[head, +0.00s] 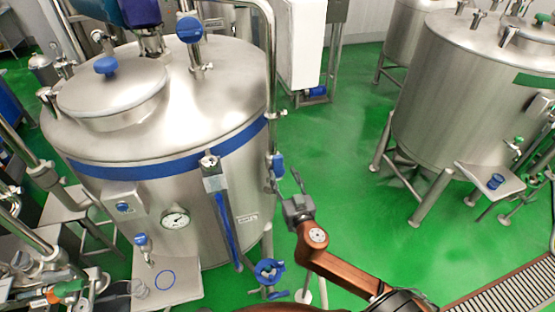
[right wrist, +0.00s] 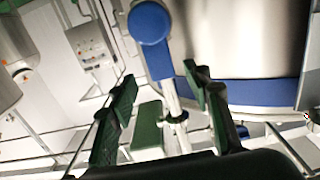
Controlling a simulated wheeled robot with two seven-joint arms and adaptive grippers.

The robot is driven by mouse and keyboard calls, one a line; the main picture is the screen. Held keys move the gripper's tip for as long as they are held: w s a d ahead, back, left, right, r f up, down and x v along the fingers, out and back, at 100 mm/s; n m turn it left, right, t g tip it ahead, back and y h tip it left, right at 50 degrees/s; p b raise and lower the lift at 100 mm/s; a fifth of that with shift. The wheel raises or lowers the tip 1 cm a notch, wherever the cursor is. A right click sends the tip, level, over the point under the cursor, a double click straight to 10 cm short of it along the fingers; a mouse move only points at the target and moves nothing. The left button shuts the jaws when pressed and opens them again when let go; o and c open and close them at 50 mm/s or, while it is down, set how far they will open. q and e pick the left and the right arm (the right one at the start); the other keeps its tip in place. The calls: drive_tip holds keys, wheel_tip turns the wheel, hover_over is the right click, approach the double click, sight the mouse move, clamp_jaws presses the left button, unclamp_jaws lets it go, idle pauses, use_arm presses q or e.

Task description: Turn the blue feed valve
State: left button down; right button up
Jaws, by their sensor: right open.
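A blue valve handle (head: 277,165) sits on the upright steel pipe at the right side of the blue-banded tank. My right gripper (head: 285,184) is open beside this pipe, its fingertips close to the handle; contact cannot be told. In the right wrist view, a blue handle with a rounded end (right wrist: 150,24) on a steel stem stands beyond my open, green-padded right gripper (right wrist: 158,85). Nothing shows held between the fingers. My left gripper is not in view.
The steel tank (head: 225,112) stands left of my gripper. A blue handwheel (head: 270,270) sits low by its front. A second tank (head: 450,100) stands at the right, beside a small shelf with a blue cup (head: 495,181). Green floor (head: 345,140) lies open between the tanks.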

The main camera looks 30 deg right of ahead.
sight(278, 163)
drive_tip(key=p+x, duration=0.2)
drive_tip(key=x, duration=0.4)
drive_tip(key=shift+w, duration=0.15)
drive_tip(key=shift+w+d, duration=0.1)
drive_tip(key=shift+w, duration=0.5)
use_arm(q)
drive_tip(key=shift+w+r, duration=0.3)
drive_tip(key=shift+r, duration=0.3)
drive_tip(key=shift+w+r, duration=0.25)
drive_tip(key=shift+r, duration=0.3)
use_arm(e)
drive_tip(key=shift+f, duration=0.1)
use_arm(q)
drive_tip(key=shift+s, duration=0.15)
use_arm(e)
drive_tip(key=shift+c, duration=0.5)
drive_tip(key=c, duration=0.3)
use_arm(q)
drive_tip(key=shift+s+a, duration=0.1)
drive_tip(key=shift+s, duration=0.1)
use_arm(e)
clamp_jaws()
